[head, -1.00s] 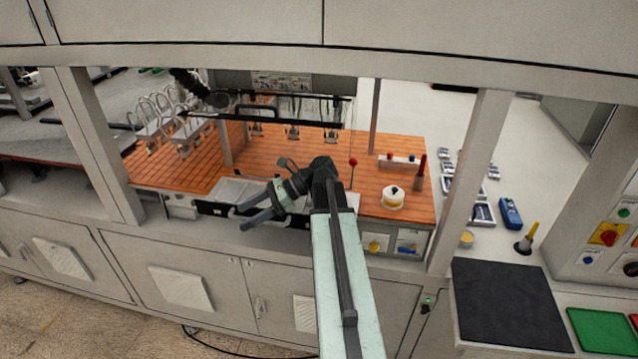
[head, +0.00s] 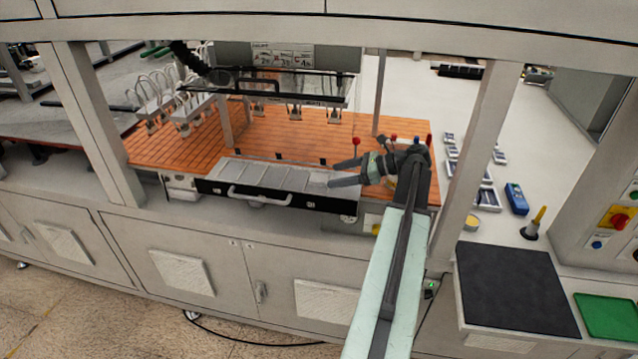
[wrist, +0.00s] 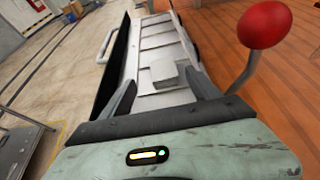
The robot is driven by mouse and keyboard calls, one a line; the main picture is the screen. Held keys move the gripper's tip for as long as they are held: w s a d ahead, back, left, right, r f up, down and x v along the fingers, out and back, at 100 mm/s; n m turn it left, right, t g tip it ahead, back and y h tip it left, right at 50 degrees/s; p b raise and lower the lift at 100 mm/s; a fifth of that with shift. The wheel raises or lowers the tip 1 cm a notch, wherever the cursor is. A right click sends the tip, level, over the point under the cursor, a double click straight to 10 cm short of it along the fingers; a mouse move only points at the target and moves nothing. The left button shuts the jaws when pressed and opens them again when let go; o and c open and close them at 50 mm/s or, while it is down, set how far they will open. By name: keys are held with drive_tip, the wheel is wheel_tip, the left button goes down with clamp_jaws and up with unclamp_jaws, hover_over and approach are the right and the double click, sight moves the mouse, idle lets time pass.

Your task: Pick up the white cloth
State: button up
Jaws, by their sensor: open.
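I cannot pick out a white cloth for certain. A pale patch (wrist: 163,69) in the drawer in the wrist view may be it, with a grey block-like shape beside it. The open drawer (head: 225,190) has a black front, a white handle and several pale compartments. My gripper (head: 333,174) is open and empty at the drawer's right end, fingers pointing left. In the wrist view my gripper (wrist: 160,82) has its fingers on either side of the lower part of the drawer. The arm hides part of the bench's right end.
A red-knobbed lever (wrist: 264,24) stands close to my gripper's right in the wrist view. The orange slatted bench (head: 180,150) lies behind the drawer. A rack with clamps (head: 295,112) hangs above it. A frame post (head: 490,140) stands right of my arm.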

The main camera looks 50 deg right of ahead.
sight(322, 177)
drive_tip(key=x, duration=0.2)
drive_tip(key=b+x, duration=0.1)
drive_tip(key=x, duration=0.1)
drive_tip(key=b+x, duration=0.1)
drive_tip(key=x, duration=0.1)
drive_tip(key=shift+w+d+f, duration=0.15)
drive_tip(key=shift+d+f, duration=0.1)
drive_tip(key=shift+r, duration=0.1)
drive_tip(key=c, duration=1.4)
wheel_tip(322, 177, up, 18)
drive_tip(key=p, duration=1.8)
